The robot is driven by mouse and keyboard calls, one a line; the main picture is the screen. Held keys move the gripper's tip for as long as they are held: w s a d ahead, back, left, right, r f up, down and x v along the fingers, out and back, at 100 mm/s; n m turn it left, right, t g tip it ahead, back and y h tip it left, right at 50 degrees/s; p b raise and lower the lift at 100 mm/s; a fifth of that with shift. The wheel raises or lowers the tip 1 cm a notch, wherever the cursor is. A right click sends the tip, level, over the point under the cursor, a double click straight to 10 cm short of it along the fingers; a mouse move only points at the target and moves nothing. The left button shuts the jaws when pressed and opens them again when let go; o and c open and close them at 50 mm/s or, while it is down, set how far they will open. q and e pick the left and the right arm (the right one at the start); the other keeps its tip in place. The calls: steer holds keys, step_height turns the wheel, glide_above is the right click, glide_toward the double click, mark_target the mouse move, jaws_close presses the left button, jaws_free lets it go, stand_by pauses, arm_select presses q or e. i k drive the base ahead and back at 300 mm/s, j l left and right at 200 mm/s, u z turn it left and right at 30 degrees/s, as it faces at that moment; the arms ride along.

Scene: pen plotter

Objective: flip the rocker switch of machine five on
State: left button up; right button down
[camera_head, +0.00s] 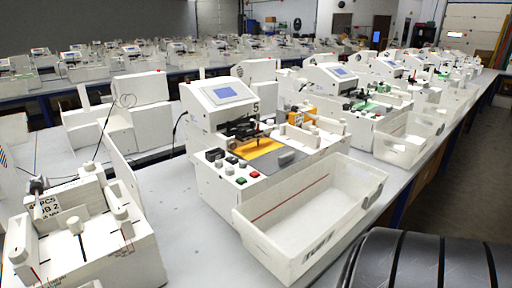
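Machine five (220,118) stands in the middle of the camera_head view. It is a white plotter with a blue screen (227,92) and a "5" on its side. Its front control panel (222,180) carries several black, grey, green and red controls. A small black part (215,155) at the panel's left end may be the rocker switch, but it is too small to tell for sure or to read its position. A yellow sheet (262,147) lies on the bed behind the panel. Neither of my grippers is in view.
An empty white bin (310,214) stands against the right front of machine five. A white fixture (85,240) with posts is at the lower left. The grey table (190,225) is bare between them. More machines (335,78) line the table behind.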

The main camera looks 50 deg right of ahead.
mark_target(233, 159)
steer(key=k+l, duration=0.1)
steer(key=l, duration=0.65)
steer(key=k+l, duration=0.15)
steer(key=l, duration=0.2)
steer(key=k+l, duration=0.1)
steer(key=l, duration=0.25)
